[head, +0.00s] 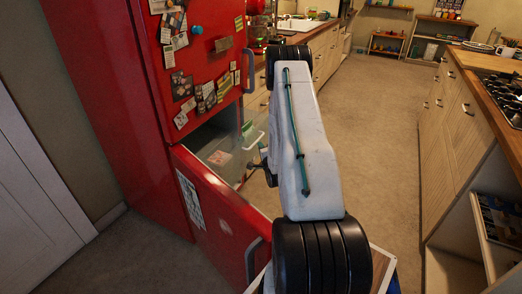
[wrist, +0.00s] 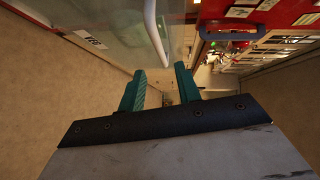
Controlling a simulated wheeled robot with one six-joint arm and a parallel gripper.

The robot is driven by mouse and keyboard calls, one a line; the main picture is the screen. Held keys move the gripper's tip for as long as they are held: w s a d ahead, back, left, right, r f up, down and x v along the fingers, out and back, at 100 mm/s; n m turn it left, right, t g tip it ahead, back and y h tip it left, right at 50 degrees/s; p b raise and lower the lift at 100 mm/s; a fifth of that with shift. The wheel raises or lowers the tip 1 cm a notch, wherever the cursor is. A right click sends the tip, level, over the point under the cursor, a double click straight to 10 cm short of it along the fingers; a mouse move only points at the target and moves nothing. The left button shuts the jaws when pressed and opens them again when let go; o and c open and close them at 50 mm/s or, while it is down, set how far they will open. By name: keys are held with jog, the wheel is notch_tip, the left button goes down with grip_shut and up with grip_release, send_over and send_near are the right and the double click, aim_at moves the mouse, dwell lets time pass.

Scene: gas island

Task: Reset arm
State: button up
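My arm stretches forward across the middle of the head view, beside the open lower door of a red fridge. In the wrist view my gripper (wrist: 160,72) shows two teal fingers set apart with nothing between them. In the head view the gripper's end is mostly hidden behind my arm; a dark part of it shows at the arm's left edge. The red fridge (head: 92,90) stands at the left. Its lower door (head: 222,218) is ajar and its upper door (head: 200,70) looks shut.
A pale bar (wrist: 154,32) lies just beyond the fingers in the wrist view. A blue-grey handle (wrist: 232,30) shows on a red door there. A counter with a stove (head: 500,92) stands at the right. The floor (head: 375,120) between the counters is clear.

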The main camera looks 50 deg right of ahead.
dwell(0.5)
jog(key=s+a+f+n+g+y, duration=0.4)
jog(key=s+a+f+n+g, duration=0.1)
jog(key=s+f+g, duration=0.15)
jog(key=s+a+r+n+g+y, duration=0.3)
jog(key=a+r+n+g, duration=0.15)
jog(key=a+r, duration=0.7)
jog(key=s+a+r+n+g+y, duration=0.2)
jog(key=s+a+r+n+g, duration=0.3)
jog(key=a+r, duration=0.7)
jog(key=s+a+r+n+t, duration=0.2)
jog(key=s+a+r+n, duration=0.2)
jog(key=s+a+r, duration=0.3)
jog(key=s+a+r+n+t, duration=0.2)
jog(key=s+a+r+n, duration=0.3)
jog(key=a+r, duration=0.6)
notch_tip(320, 180, up, 3)
jog(key=s, duration=0.2)
jog(key=shift+s+a+f, duration=0.15)
jog(key=shift+s+a, duration=0.05)
jog(key=shift+s, duration=0.2)
jog(key=shift+d, duration=0.1)
